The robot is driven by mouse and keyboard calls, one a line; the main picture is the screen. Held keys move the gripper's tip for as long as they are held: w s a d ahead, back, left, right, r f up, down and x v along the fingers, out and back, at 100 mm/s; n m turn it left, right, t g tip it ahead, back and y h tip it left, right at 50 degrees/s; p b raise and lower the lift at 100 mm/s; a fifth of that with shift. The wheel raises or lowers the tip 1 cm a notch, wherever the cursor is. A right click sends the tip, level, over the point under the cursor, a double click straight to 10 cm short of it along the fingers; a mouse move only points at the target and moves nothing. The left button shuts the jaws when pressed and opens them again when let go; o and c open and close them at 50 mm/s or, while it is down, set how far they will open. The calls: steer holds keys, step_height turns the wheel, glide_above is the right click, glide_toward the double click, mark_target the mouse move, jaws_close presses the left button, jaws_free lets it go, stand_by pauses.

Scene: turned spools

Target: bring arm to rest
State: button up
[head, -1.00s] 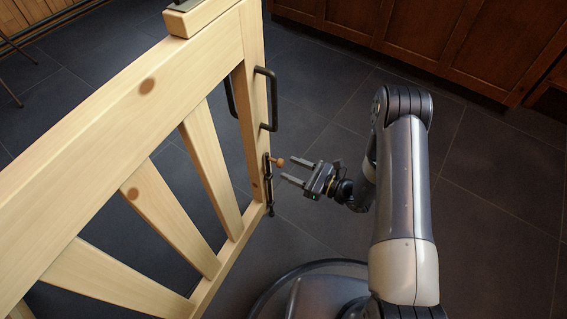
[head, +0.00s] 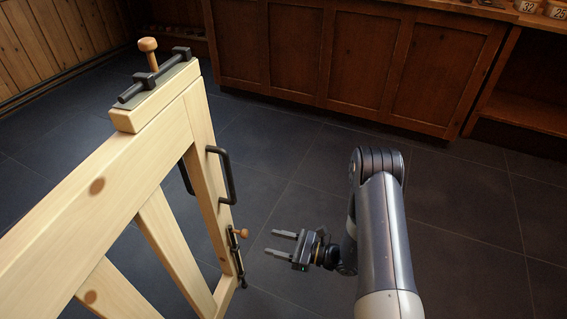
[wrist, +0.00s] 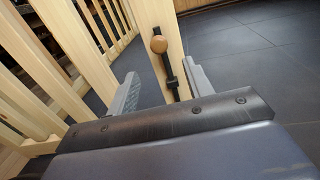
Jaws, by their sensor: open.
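My gripper (head: 284,243) is open and empty in the head view, its two fingers pointing left toward the gate's end post. It is a short way right of the lower bolt (head: 238,249), a dark metal slide with a round wooden knob (head: 243,233), and apart from it. In the wrist view the fingers (wrist: 160,88) stand either side of the post, with the knob (wrist: 158,44) and bolt (wrist: 171,82) showing between them beyond the tips. The pale wooden gate (head: 168,110) stands at the left in the head view.
A dark pull handle (head: 228,176) sits on the post above the bolt. A second bolt with a wooden knob (head: 148,45) is on the gate's top. Brown cabinets (head: 350,60) line the back. The dark tiled floor (head: 460,230) is clear at the right.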

mark_target(245, 231)
steer(key=b+x, duration=0.2)
steer(key=x, duration=0.8)
steer(key=shift+s, duration=0.1)
steer(key=shift+a+r+p, duration=0.1)
steer(key=shift+r+p, duration=0.9)
steer(key=shift+r, duration=0.35)
steer(key=shift+f, duration=0.15)
